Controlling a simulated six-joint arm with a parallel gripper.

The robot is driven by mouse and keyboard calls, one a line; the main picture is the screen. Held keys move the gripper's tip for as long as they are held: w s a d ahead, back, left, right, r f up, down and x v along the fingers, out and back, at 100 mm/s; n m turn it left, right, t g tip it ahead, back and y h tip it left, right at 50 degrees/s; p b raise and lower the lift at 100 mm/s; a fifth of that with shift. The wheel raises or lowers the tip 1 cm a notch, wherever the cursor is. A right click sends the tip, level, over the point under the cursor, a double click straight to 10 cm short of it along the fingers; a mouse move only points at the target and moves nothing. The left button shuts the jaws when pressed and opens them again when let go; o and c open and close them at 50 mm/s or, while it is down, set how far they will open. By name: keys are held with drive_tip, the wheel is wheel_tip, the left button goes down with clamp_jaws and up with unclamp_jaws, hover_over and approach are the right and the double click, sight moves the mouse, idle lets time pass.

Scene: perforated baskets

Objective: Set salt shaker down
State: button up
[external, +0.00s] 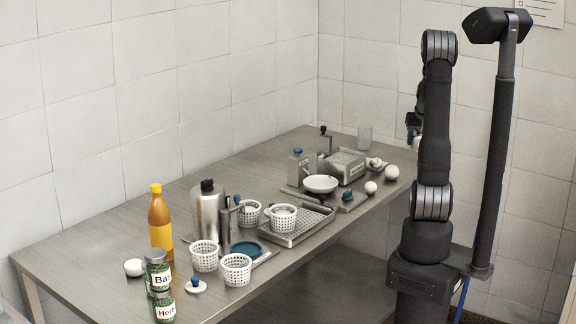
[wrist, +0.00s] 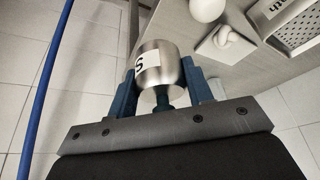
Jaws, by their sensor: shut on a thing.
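The salt shaker (wrist: 165,58) is a brushed metal cylinder with a white label showing a letter S and a dark blue knob at the end towards my wrist. My gripper (wrist: 160,82) has its two blue fingers on either side of the shaker and is shut on it. In the wrist view the shaker is held near the table's edge, with floor tiles to its left; its height above the table is not clear. In the external view my gripper (external: 413,121) is mostly hidden by my arm, at the table's right end.
White eggs (external: 390,172) and a white knotted thing (external: 375,163) lie near the right edge. A labelled metal grater box (external: 342,165), a white bowl (external: 320,184) and a glass (external: 365,137) stand close by. Perforated baskets (external: 237,270) and bottles fill the left. Bare table lies at the back.

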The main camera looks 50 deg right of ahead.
drive_tip(key=s+a+f+n, duration=0.1)
drive_tip(key=s+a+n, duration=0.15)
drive_tip(key=a, duration=0.65)
drive_tip(key=shift+m+t, duration=0.35)
drive_tip(key=shift+t, duration=0.05)
drive_tip(key=w+a+f, duration=0.1)
drive_tip(key=w+f, duration=0.1)
drive_tip(key=w, duration=0.1)
drive_tip(key=w+a+f, duration=0.1)
drive_tip(key=w+f, duration=0.1)
drive_tip(key=w, duration=0.1)
drive_tip(key=w+a+f, duration=0.1)
drive_tip(key=w+f, duration=0.2)
drive_tip(key=w, duration=0.1)
drive_tip(key=shift+a, duration=0.2)
drive_tip(key=shift+f, duration=1.95)
drive_tip(key=shift+f, duration=0.1)
drive_tip(key=o, duration=1)
drive_tip(key=shift+o, duration=0.2)
drive_tip(key=v, duration=1.2)
drive_tip(key=shift+d+r, duration=0.2)
